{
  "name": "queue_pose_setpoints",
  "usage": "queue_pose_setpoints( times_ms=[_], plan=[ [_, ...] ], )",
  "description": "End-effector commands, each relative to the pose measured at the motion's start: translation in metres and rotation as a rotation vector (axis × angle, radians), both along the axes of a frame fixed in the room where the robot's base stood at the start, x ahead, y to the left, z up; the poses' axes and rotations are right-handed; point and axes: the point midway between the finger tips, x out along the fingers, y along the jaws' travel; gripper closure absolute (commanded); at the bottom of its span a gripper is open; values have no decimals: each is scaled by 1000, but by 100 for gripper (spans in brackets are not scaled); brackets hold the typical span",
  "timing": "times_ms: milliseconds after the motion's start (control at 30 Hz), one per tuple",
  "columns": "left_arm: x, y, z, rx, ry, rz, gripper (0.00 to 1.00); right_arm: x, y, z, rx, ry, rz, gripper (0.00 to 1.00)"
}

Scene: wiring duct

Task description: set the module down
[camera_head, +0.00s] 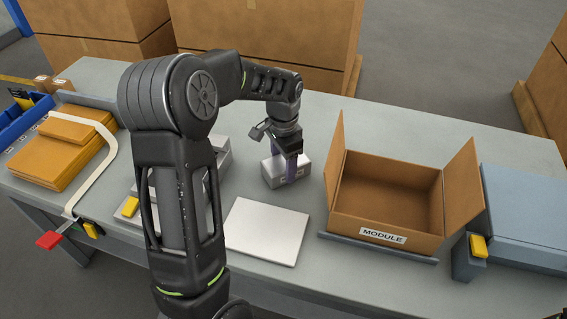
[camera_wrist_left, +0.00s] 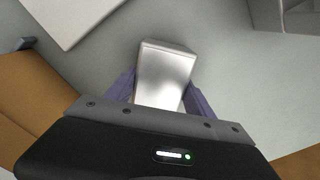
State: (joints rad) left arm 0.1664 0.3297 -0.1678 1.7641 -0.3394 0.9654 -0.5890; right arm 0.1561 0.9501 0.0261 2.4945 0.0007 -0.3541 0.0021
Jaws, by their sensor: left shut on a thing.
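The module is a small silver-grey box (camera_head: 278,172). In the left wrist view the module (camera_wrist_left: 165,75) sits between the two purple fingers. My left gripper (camera_head: 291,172) is shut on it from above. The module looks at or very near the table top; I cannot tell whether it touches. The open cardboard box (camera_head: 388,195) labelled MODULE is to its right and looks empty inside. My right gripper is not in view.
A flat white plate (camera_head: 266,231) lies in front of the module. A grey fixture (camera_head: 216,160) is to the left, partly behind my arm. Brown flat cartons (camera_head: 60,150) are at far left. A blue-grey unit (camera_head: 525,205) is at right. Table (camera_head: 370,125) behind the carton is clear.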

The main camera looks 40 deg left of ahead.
Motion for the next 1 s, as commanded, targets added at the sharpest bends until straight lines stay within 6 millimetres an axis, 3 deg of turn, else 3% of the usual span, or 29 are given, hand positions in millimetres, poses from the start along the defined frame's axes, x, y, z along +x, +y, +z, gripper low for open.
queue_pose_setpoints(
  times_ms=[100, 133, 200, 400, 767, 1000],
  plan=[
    [0, 0, -3, 0, -1, 0, 100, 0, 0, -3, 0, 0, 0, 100],
    [0, 0, -4, 0, 0, 0, 38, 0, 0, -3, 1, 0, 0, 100],
    [0, 0, -3, 0, 0, 0, 32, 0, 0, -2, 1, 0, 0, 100],
    [0, 0, -3, 0, 0, 0, 17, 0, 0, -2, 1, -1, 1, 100],
    [0, 0, 3, 0, -1, -1, 17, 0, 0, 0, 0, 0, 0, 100],
    [1, 0, 36, 0, -4, -1, 17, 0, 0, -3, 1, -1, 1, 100]
  ],
)
